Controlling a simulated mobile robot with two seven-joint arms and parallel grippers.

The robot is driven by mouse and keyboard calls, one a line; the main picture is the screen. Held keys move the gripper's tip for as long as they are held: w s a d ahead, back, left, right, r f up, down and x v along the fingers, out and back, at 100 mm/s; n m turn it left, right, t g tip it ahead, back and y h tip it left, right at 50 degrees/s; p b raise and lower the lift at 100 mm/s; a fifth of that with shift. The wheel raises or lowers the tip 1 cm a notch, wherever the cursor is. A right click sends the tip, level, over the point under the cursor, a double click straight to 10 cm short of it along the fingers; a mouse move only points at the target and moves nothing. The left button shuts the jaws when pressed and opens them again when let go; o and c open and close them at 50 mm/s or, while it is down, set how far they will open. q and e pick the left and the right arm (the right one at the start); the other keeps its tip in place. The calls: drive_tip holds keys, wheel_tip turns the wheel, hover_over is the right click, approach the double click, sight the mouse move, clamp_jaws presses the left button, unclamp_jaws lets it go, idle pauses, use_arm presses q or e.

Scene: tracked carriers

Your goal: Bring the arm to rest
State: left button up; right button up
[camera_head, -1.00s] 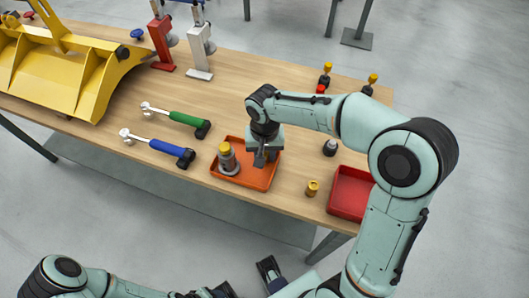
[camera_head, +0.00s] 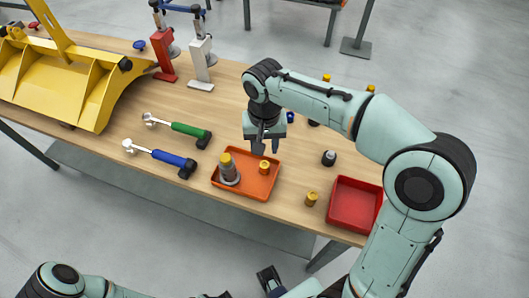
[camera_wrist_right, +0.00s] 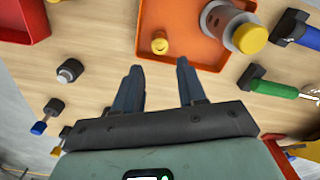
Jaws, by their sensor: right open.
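My right arm reaches over the table from the right. Its right gripper (camera_head: 265,143) points down above the far edge of the orange tray (camera_head: 235,201). In the right wrist view the two fingers (camera_wrist_right: 160,84) are apart with nothing between them. A small yellow piece (camera_head: 264,168) stands in the tray, apart from the fingers; it also shows in the right wrist view (camera_wrist_right: 159,42). A grey cylinder with a yellow top (camera_head: 229,172) stands in the tray's left part. My left arm is low at the bottom left, and its gripper's state is unclear.
A red tray (camera_head: 355,205) and a brass piece (camera_head: 312,199) are right of the orange tray. A dark-and-grey piece (camera_head: 329,158) stands behind them. Green-handled (camera_head: 190,131) and blue-handled (camera_head: 170,158) hammers lie left. A yellow bucket (camera_head: 65,80) fills the far left.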

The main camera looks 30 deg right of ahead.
drive_tip(key=shift+r, duration=1.05)
